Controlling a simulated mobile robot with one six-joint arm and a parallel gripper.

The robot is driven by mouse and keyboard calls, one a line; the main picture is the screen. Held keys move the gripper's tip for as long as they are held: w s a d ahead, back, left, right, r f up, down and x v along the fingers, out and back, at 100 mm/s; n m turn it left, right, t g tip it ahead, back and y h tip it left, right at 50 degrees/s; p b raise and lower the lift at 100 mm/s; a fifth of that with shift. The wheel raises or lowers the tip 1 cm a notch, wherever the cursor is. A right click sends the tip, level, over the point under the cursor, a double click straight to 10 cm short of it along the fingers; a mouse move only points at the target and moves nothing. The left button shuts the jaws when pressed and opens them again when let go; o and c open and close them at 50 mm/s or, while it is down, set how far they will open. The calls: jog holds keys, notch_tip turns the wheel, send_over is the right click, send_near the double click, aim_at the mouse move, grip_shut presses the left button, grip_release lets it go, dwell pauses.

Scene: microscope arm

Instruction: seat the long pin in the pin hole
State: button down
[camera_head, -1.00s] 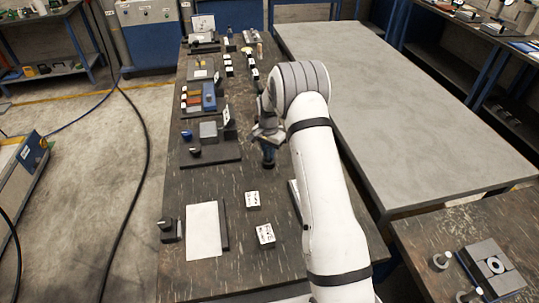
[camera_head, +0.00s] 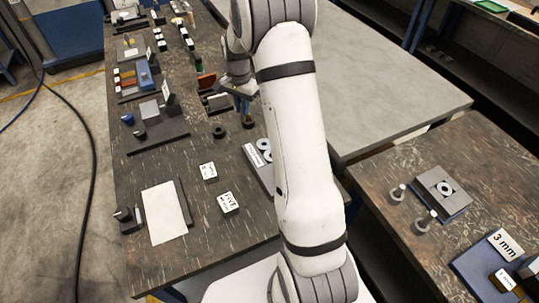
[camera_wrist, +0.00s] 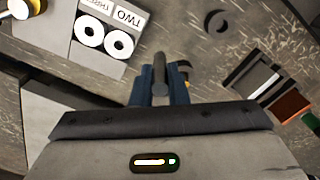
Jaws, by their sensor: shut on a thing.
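In the wrist view, my gripper (camera_wrist: 160,92) has blue fingers shut on a grey, round-ended pin (camera_wrist: 160,70), which sticks out past the fingertips. In the head view, my gripper (camera_head: 243,106) is above the dark bench, partly hidden by my arm. A block with two white rings and the labels "TWO" and "THREE" (camera_wrist: 96,58) is ahead and left of the pin in the wrist view. It shows partly behind my arm in the head view (camera_head: 253,157). A small dark ring (camera_head: 219,131) lies on the bench nearby, also in the wrist view (camera_wrist: 217,21). I cannot tell which opening is the pin hole.
White-topped blocks (camera_head: 208,171) (camera_head: 229,202) and a white sheet (camera_head: 164,211) are on the near bench. A bare grey table (camera_head: 380,95) is behind my arm.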

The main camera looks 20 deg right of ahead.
jog(key=s+d+m, duration=0.2)
jog(key=s+d, duration=0.3)
jog(key=s, duration=0.6)
jog(key=f, duration=0.3)
jog(key=f+p, duration=0.1)
jog(key=f, duration=0.2)
jog(key=f+p, duration=0.1)
jog(key=f, duration=0.3)
jog(key=shift+s, duration=0.3)
jog(key=shift+f, duration=0.15)
jog(key=c, duration=1.4)
grip_release()
